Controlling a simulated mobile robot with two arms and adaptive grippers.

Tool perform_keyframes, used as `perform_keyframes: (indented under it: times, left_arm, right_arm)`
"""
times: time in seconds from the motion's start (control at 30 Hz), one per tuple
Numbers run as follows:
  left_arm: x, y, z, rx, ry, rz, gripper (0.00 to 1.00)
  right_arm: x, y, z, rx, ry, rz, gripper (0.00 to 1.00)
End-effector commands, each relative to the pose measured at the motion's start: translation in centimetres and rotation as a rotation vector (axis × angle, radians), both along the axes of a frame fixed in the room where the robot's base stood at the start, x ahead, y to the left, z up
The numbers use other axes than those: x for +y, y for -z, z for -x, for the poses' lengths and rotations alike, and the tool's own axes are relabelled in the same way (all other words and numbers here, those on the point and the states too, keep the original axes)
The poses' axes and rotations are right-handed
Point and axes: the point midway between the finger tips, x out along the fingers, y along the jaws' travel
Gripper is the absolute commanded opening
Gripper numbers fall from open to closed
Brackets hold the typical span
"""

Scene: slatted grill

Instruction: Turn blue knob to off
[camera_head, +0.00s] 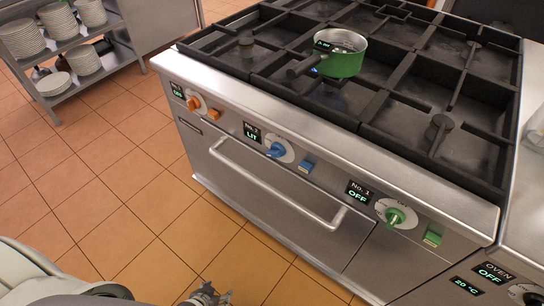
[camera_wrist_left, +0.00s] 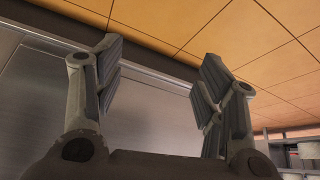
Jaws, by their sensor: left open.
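The blue knob (camera_head: 276,149) is on the stove's sloped front panel, between the orange knob and the green knob. The display (camera_head: 252,131) beside it reads "LIT". A blue button (camera_head: 306,167) is just right of it. My left gripper (camera_head: 207,296) is low at the bottom edge of the head view, well below and apart from the blue knob. In the left wrist view its two fingers (camera_wrist_left: 155,85) stand wide apart with nothing between them. The blue knob is not in the wrist view. My right gripper is in neither view.
The orange knob (camera_head: 193,102) is left and the green knob (camera_head: 394,215) is right, its display reading "OFF". A long handle (camera_head: 275,186) juts out below the panel. A green pot (camera_head: 341,58) stands on the grates. The tiled floor in front is clear.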

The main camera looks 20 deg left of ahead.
Motion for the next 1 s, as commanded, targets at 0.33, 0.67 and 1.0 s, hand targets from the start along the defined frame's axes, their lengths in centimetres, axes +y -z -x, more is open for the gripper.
perform_keyframes:
  times: [0.33, 0.67, 1.0]
  left_arm:
    - [-1.2, -20.1, -19.4, -0.601, -0.077, 0.314, 0.64]
    - [-5.2, -36.5, -23.5, -0.897, -0.033, 0.629, 0.64]
    - [-6.3, -38.5, -25.6, -0.927, -0.026, 0.666, 0.64]
  right_arm:
    - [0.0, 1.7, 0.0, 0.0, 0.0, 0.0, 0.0]
    - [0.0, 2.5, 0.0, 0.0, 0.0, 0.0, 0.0]
    - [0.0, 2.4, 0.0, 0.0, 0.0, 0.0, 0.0]
